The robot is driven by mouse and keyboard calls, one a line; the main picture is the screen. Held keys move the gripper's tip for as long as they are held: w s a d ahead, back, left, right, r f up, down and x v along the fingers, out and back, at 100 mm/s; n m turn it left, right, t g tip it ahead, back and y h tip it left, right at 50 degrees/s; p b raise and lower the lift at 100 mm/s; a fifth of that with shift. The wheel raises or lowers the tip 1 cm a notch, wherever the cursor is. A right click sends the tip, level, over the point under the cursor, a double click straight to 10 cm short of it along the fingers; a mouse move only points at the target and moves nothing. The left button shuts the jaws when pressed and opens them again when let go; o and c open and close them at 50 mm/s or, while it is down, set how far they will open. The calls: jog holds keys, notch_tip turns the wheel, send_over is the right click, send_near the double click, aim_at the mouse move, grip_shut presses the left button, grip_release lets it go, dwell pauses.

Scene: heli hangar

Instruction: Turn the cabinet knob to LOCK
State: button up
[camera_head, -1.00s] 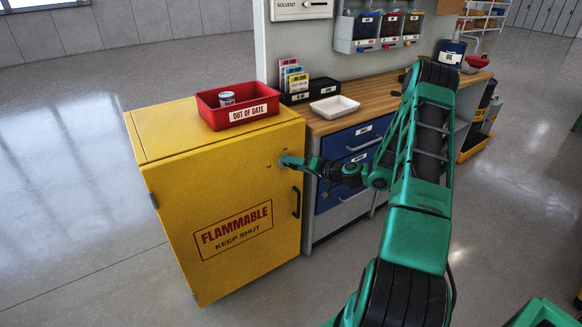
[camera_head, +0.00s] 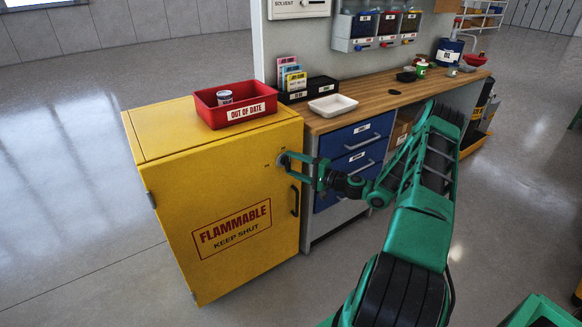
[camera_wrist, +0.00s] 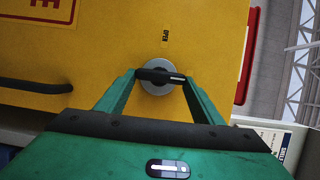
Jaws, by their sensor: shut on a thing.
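The yellow cabinet (camera_head: 215,190) stands at left with its door shut. Its knob (camera_wrist: 157,77) is a grey disc with a black bar across it, seen in the wrist view. The bar lies level there, its white line toward the right end. An OPEN label (camera_wrist: 165,34) is above the knob in that view; I see no LOCK label. My gripper (camera_wrist: 161,77) is shut on the knob's bar, one green finger at each end. In the head view my gripper (camera_head: 290,159) is at the door's upper right, partly covering the knob.
A black door handle (camera_head: 295,201) is below the knob. A red OUT OF DATE bin (camera_head: 213,117) holding a can sits on the cabinet. A workbench (camera_head: 375,100) with blue drawers (camera_head: 357,135) stands close at right. The floor in front is clear.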

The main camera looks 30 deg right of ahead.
jog(key=shift+d+f+m, duration=0.15)
jog(key=shift+m, duration=0.15)
jog(key=o, duration=0.9)
jog(key=shift+o, duration=0.7)
jog(key=v, duration=1)
jog(key=shift+s, duration=0.35)
jog(key=shift+d, duration=0.15)
